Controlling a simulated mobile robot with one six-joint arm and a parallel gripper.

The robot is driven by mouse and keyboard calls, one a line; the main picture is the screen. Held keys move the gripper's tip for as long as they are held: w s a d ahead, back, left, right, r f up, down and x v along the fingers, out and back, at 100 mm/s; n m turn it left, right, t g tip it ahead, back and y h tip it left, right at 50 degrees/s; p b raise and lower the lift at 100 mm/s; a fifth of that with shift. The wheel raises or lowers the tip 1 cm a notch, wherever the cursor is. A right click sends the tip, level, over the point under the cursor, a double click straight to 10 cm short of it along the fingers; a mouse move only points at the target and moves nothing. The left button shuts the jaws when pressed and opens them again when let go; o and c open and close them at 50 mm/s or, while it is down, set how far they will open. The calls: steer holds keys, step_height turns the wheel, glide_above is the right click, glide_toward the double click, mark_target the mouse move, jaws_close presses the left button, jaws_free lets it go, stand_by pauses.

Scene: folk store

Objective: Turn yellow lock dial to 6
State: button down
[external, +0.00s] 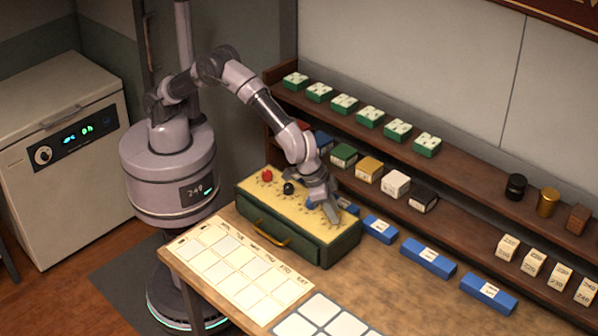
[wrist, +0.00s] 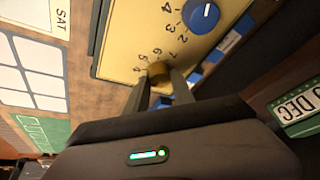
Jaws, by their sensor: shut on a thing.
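The lock box (external: 285,255) is a dark green case with a yellow top and a brass handle. A red dial (external: 267,175), a black dial (external: 288,188) and a blue dial (external: 311,203) sit on its top. In the wrist view the yellow dial (wrist: 158,70) is a gold knob near the panel's edge, with small numerals around it. My gripper (external: 328,216) is over the right end of the box. In the wrist view my gripper's fingers (wrist: 160,80) are closed on the yellow dial from both sides. Its pointer mark cannot be made out. The blue dial (wrist: 204,16) shows a white pointer line.
A day chart (external: 240,262) and a white-squared board (external: 325,318) lie in front of the box. Blue labelled blocks (external: 428,257) lie to its right. Bare tabletop (external: 400,290) shows at front right.

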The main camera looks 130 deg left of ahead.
steer(key=m+h, duration=0.1)
steer(key=m, duration=0.2)
steer(key=m+t+h, duration=0.1)
steer(key=m, duration=0.2)
steer(key=shift+s+a, duration=0.15)
steer(key=m+h+b, duration=0.1)
steer(key=m, duration=0.2)
steer(key=shift+a+f, duration=0.1)
steer(key=shift+m+h+b, duration=0.5)
steer(key=shift+m, duration=0.4)
steer(key=c, duration=1.1)
jaws_free()
steer(key=p+v, duration=0.4)
steer(key=v, duration=1.3)
steer(key=shift+s, duration=0.3)
